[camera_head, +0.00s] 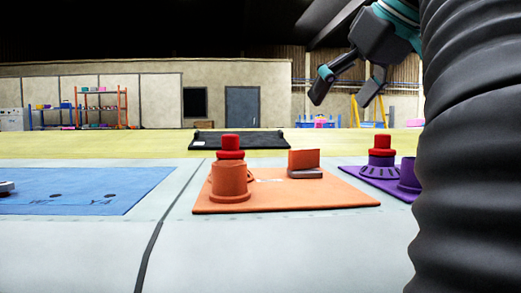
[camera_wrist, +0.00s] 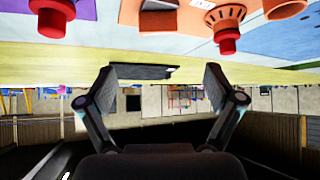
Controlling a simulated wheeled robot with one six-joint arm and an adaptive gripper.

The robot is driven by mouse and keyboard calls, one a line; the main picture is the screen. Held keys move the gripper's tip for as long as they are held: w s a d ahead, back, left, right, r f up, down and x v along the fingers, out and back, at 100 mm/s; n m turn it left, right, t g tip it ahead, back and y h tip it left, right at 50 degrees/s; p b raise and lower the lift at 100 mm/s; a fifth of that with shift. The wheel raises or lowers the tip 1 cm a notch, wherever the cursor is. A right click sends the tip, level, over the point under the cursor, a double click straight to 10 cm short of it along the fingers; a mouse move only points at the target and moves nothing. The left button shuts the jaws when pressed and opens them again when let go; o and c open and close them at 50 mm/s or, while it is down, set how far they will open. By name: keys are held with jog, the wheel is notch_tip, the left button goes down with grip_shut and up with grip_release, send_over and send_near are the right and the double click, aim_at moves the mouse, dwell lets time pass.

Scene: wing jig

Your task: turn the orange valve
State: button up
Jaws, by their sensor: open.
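An orange panel (camera_head: 330,197) lies on the light grey surface. On it stands an orange cylinder (camera_head: 230,181) with a flared base, possibly the valve. A red stepped knob (camera_head: 231,147) shows behind it; the wrist view shows this knob (camera_wrist: 227,42) on a slotted round orange base (camera_wrist: 226,14). An orange block (camera_head: 304,159) with a grey foot stands to the right, also in the wrist view (camera_wrist: 160,16). My gripper (camera_head: 346,92) is open and empty, in the air above and right of the panel. Its spread fingers (camera_wrist: 160,78) touch nothing in the wrist view.
A purple panel (camera_head: 352,174) to the right bears a red knob (camera_head: 381,146) on a purple base and a purple cylinder (camera_head: 408,176), partly hidden by my arm. A blue mat (camera_head: 75,188) lies left. A black tray (camera_head: 240,139) stands behind. Grey surface in front is clear.

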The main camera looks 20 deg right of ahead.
aim_at(304, 151)
jog(key=b+x, duration=0.4)
jog(key=x, duration=0.9)
jog(key=shift+w+d+f, duration=0.1)
jog(key=shift+f, duration=0.15)
